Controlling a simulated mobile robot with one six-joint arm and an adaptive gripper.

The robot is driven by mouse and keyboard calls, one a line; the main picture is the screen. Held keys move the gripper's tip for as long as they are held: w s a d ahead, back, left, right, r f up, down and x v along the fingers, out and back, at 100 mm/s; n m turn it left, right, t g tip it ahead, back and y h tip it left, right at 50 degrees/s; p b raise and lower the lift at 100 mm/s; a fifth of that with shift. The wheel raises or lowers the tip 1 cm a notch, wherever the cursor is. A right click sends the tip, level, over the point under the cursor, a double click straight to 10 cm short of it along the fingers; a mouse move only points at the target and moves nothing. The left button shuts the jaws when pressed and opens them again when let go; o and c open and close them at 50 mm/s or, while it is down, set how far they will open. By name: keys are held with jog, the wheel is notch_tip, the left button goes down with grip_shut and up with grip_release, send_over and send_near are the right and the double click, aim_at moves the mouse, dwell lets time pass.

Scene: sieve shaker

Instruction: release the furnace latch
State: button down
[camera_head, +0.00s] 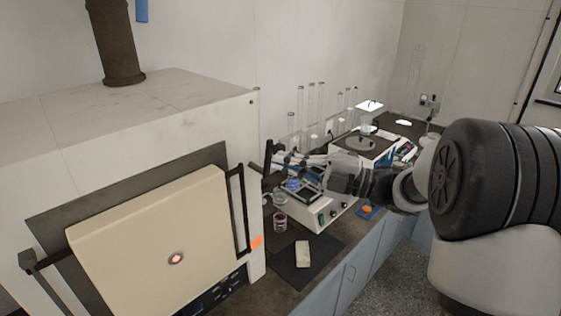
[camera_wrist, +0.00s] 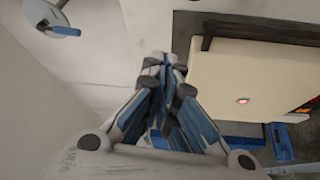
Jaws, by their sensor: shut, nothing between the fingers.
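The furnace (camera_head: 256,120) is a large pale box at the left in the head view. Its cream door (camera_head: 150,235) is closed, with a small glowing red peephole. A black upright bar (camera_head: 233,205) runs along the door's right side, with an orange tab near its lower end. The door (camera_wrist: 255,75) and dark bar (camera_wrist: 265,32) also show at the right in the wrist view. My gripper (camera_wrist: 165,60) is shut and empty, its tips apart from the bar. In the head view my gripper (camera_head: 284,160) is right of the furnace, partly lost among bench items. I cannot tell which part is the latch.
Right of the furnace, the bench holds a white device (camera_head: 325,212), a small jar (camera_head: 280,222), a pale block (camera_head: 302,254) on a dark mat, and several glass tubes behind. A dark flue (camera_head: 115,40) rises from the furnace top. Open floor lies before the blue cabinets.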

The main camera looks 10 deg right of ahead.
jog(key=w+f+v, duration=0.1)
jog(key=v, duration=0.5)
jog(key=w+d+r+m+t+h+b, duration=0.2)
jog(key=w+m+t+h+b, duration=0.2)
jog(key=w+m+t+h, duration=0.45)
jog(key=s+d+f+m+g+h+b, duration=0.3)
jog(key=s+d+f+m+g+h, duration=0.15)
jog(key=s+m+h, duration=0.55)
jog(key=s+a+f+m+g+b, duration=0.1)
jog(key=s+a+f+m+g, duration=0.1)
jog(key=s+f, duration=0.4)
jog(key=s+a+f+m+g+y+b, duration=0.1)
jog(key=s+a+f+m+g, duration=0.2)
jog(key=s, duration=0.8)
jog(key=s+a+f+m+g+b, duration=0.1)
jog(key=s+a+f+m+g, duration=0.2)
jog(key=s+f, duration=0.5)
jog(key=shift+s+a+f+m+b, duration=0.2)
jog(key=shift+s+f+m+b, duration=0.15)
jog(key=shift+m, duration=0.4)
